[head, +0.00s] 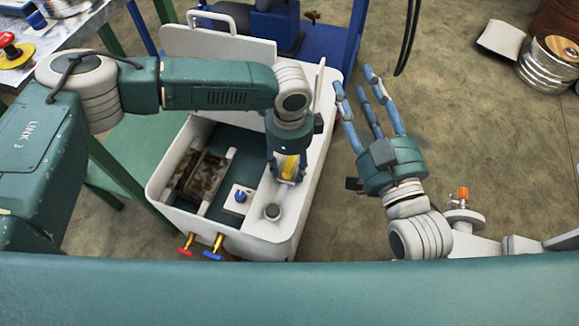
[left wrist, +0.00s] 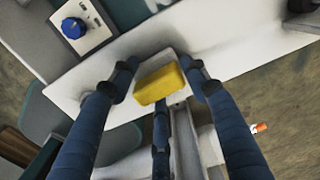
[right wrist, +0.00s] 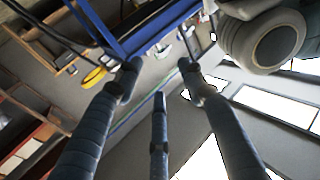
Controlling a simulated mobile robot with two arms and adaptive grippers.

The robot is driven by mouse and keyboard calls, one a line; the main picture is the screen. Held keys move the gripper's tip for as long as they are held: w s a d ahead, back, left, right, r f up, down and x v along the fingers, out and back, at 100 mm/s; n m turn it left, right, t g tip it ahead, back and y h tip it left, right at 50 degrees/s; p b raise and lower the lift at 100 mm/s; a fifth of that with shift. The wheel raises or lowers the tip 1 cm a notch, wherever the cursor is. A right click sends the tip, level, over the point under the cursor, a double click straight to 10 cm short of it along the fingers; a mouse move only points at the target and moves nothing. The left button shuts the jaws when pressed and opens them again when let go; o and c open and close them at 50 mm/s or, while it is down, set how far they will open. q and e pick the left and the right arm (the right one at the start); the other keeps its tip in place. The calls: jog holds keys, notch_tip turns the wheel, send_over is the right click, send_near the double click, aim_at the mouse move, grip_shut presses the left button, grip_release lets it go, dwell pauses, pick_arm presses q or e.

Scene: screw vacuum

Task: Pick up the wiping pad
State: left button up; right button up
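The wiping pad is a small yellow block (left wrist: 160,84). In the left wrist view it is between the fingertips of my left gripper (left wrist: 160,72), over a white ledge. The fingers are spread to either side of it and do not look closed on it. In the head view the yellow pad (head: 291,167) shows partly hidden among the fingers of my left gripper (head: 287,178), which points down at the right side of the white tub. I cannot tell whether any finger touches the pad. My right gripper (head: 368,98) is open and empty, raised right of the tub.
Red and blue valves (head: 214,246) stick out in front. Metal drums (head: 550,65) stand far right. Floor between is clear.

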aim_at(290, 162)
pick_arm(q)
jog(key=shift+r, duration=0.1)
